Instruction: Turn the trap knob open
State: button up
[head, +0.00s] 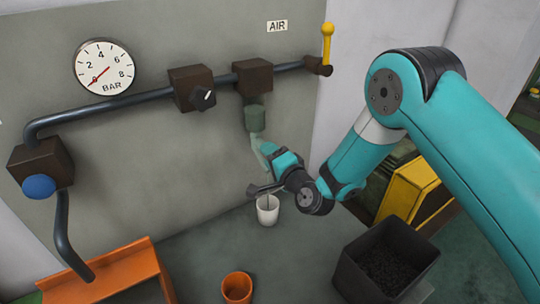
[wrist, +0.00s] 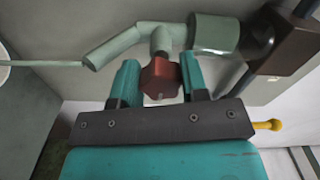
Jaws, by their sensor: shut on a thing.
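The trap knob (wrist: 160,78) is a small dark red faceted knob in the wrist view. It sits on a short stem below the grey-green trap body (wrist: 214,34), which also shows in the head view (head: 255,118). My gripper (wrist: 158,88) is shut on the knob, one teal finger on each side. In the head view my gripper (head: 268,150) is at the pale drain tube under the trap and hides the knob. The knob's turned angle cannot be told.
A white cup (head: 267,211) stands below the drain tube. On the pipe above are dark blocks (head: 252,77) and a yellow lever (head: 327,42), upright. The gauge (head: 105,66) needle is near 0. An orange pot (head: 237,288) and a dark bin (head: 385,262) stand in front.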

jog(key=o, duration=0.9)
jog(key=shift+b+v, duration=8.8)
jog(key=shift+b, duration=2.15)
